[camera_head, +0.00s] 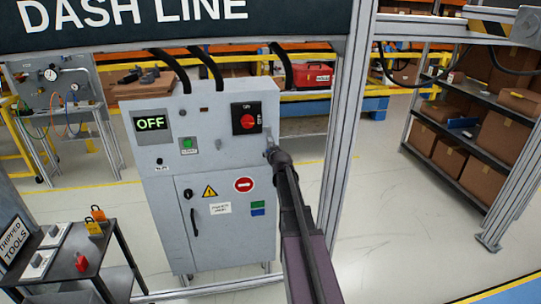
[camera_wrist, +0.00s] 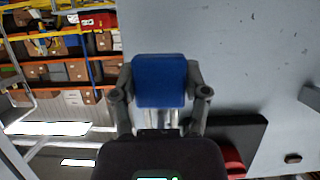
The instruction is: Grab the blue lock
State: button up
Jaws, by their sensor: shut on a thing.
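The blue lock (camera_wrist: 160,78) is in the wrist view, upright between the two fingers of my gripper (camera_wrist: 160,97), which is shut on it. Part of its silvery shackle shows below the blue body. In the head view my gripper (camera_head: 273,149) is at the right edge of the grey control cabinet (camera_head: 215,160), just below the red rotary switch (camera_head: 248,121). The lock cannot be made out there. The switch's black plate (camera_wrist: 240,135) shows at lower right in the wrist view.
A dark cart (camera_head: 112,262) at lower left carries orange and red padlocks and small signs. The cabinet display reads OFF. A metal frame post (camera_head: 343,130) stands right of my arm. Shelves with boxes (camera_head: 475,125) are at right, with open floor between.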

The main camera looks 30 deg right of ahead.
jog(key=shift+r+p, duration=0.3)
jog(key=shift+r, duration=0.15)
jog(key=s+a, duration=0.2)
jog(key=s, duration=0.6)
jog(key=s+a, duration=0.3)
jog(key=s, duration=0.6)
jog(key=shift+a, duration=0.3)
